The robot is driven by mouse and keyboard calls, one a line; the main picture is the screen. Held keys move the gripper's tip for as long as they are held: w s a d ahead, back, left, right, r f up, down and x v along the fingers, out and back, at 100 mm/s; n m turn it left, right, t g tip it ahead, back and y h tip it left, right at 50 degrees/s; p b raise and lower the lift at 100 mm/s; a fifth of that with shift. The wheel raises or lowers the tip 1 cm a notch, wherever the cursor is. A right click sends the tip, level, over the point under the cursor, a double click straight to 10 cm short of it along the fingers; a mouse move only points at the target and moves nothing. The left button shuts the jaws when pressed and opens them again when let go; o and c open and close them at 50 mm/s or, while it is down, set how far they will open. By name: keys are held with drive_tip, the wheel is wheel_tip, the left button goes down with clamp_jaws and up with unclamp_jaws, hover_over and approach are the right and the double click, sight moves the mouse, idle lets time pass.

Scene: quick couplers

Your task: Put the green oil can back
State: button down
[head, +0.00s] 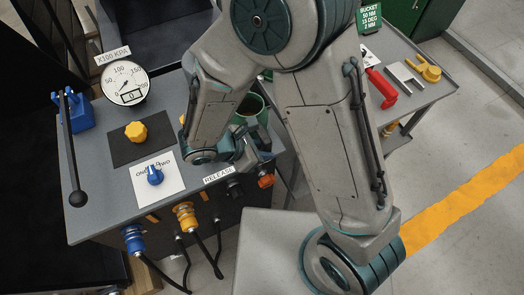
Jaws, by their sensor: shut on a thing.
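My gripper (246,148) is low over the right end of the grey bench, partly hidden by my arm. A green, round, can-like thing (252,108) with a pale rim shows just behind it, partly covered by my forearm. This looks like the green oil can, and my gripper appears shut on it. The contact between fingers and can is hidden. I cannot tell whether the can touches the bench.
The grey bench (95,215) carries a gauge (125,82), a yellow knob (136,131), a blue knob (155,175) and a black lever (73,150). Couplers with hoses line its front. A grey cart (433,92) at right holds a red tool (381,88) and a yellow part (424,68).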

drive_tip(key=shift+s+f, duration=0.1)
drive_tip(key=shift+f, duration=0.65)
drive_tip(key=c, duration=1.3)
unclamp_jaws()
drive_tip(key=shift+f, duration=0.2)
drive_tip(key=v, duration=0.9)
drive_tip(key=b+v, duration=0.1)
drive_tip(key=v, duration=0.4)
drive_tip(key=shift+s+d, duration=0.2)
drive_tip(key=shift+s, duration=0.05)
